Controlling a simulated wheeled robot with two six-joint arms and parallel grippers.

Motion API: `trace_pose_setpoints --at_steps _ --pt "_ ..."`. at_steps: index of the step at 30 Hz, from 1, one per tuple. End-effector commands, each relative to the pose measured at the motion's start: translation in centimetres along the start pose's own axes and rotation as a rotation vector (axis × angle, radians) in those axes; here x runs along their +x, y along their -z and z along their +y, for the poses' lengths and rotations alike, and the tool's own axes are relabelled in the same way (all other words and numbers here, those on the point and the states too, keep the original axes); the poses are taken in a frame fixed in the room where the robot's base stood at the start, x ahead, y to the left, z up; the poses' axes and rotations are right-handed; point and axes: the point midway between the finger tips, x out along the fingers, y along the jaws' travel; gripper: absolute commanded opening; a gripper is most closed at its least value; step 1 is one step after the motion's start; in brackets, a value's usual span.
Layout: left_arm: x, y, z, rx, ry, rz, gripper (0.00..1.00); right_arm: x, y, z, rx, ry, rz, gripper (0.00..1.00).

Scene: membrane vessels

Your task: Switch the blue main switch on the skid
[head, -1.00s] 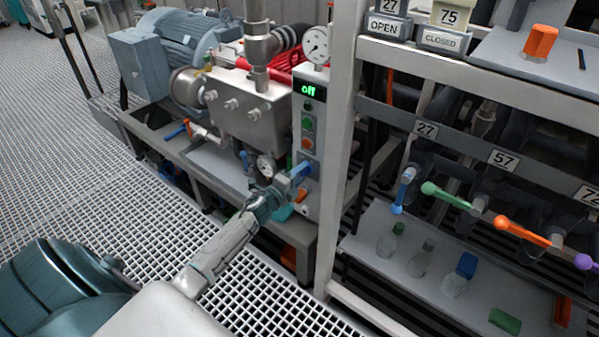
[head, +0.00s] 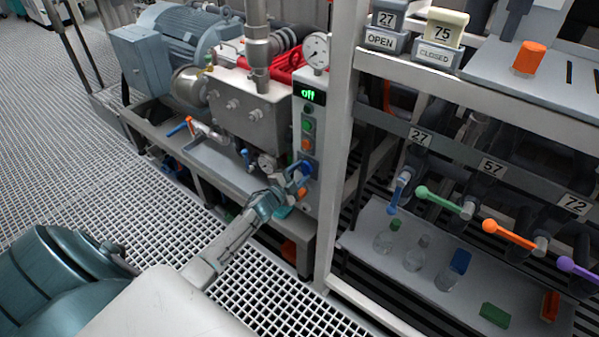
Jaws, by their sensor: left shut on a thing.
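Below the display are several round buttons. The blue main switch (head: 308,168) sits low on the panel face. My left gripper (head: 297,178) is at this switch, its jaws shut on it. The jaws hide part of the switch, so its exact angle is hard to tell. My right gripper is not in view.
A rack post (head: 340,150) stands just right of the panel. The rack holds coloured valve levers, such as a green one (head: 438,200), and small bottles (head: 415,252). A motor (head: 188,45) and pump are left of the panel. Open grating lies below.

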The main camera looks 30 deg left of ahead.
Motion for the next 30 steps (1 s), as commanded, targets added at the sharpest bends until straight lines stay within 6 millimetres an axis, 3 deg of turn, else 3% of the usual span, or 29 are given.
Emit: trace_pose_setpoints --at_steps 14,15,18,30 --pt "-0.06 -0.07 0.13 -0.017 -0.001 -0.001 0.19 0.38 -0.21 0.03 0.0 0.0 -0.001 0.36" --pt "-0.06 -0.07 0.13 -0.017 -0.001 -0.001 0.46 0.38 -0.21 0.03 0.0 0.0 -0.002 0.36" --pt "-0.05 -0.06 0.11 -0.016 -0.001 -0.001 0.64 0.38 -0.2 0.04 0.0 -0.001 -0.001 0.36" --pt "-0.76 -0.11 0.13 -0.015 -0.001 -0.001 0.64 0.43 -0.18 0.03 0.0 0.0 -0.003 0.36"
